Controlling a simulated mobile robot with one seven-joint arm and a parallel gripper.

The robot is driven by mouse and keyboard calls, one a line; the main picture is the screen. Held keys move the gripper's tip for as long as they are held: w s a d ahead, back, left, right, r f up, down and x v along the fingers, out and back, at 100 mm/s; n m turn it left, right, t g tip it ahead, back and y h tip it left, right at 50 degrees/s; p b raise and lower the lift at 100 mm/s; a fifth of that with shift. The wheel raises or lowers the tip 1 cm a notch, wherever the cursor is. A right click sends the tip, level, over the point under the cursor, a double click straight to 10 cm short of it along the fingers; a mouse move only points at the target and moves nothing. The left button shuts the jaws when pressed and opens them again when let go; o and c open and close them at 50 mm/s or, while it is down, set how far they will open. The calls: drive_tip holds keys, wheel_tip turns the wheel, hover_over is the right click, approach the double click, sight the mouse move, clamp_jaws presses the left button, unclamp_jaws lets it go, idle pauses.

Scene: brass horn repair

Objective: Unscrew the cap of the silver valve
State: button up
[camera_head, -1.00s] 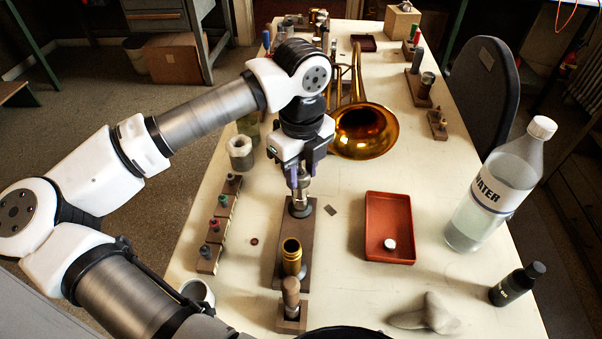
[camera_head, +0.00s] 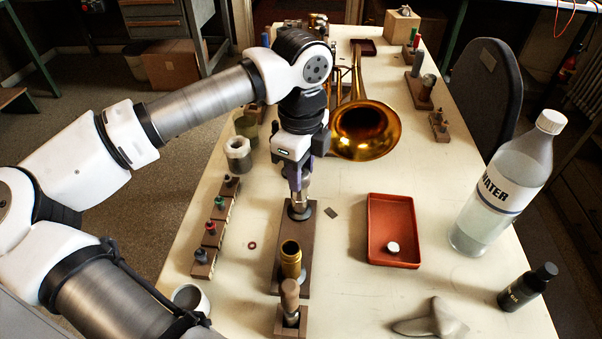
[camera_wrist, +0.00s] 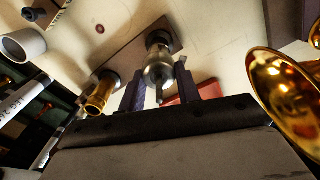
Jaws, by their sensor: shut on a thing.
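The silver valve (camera_head: 300,206) stands upright on a dark wooden board (camera_head: 306,236) near the middle of the table. My gripper (camera_head: 299,184) is above it, pointing down, with its fingers shut on the valve's upper end. In the wrist view the silver valve (camera_wrist: 158,66) rises between my two purple-grey fingers (camera_wrist: 157,95). The line between the cap and the body is too small to make out. A brass valve (camera_head: 291,259) stands at the near end of the same board.
A wooden-handled tool (camera_head: 290,296) stands in a block in front. A red tray (camera_head: 373,254) holds a white round piece (camera_head: 393,247). The brass horn (camera_head: 365,130) lies behind my gripper. A water bottle (camera_head: 503,180) stands at right. A row of small coloured pieces (camera_head: 219,202) is at left.

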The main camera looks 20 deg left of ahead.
drive_tip(key=shift+n, duration=0.6)
drive_tip(key=shift+b, duration=0.3)
drive_tip(key=shift+f+n+b, duration=0.1)
drive_tip(key=shift+n+b, duration=1)
drive_tip(key=shift+n, duration=0.4)
drive_tip(key=shift+w+n+b, duration=0.1)
drive_tip(key=shift+n+b, duration=0.5)
drive_tip(key=shift+n, duration=0.4)
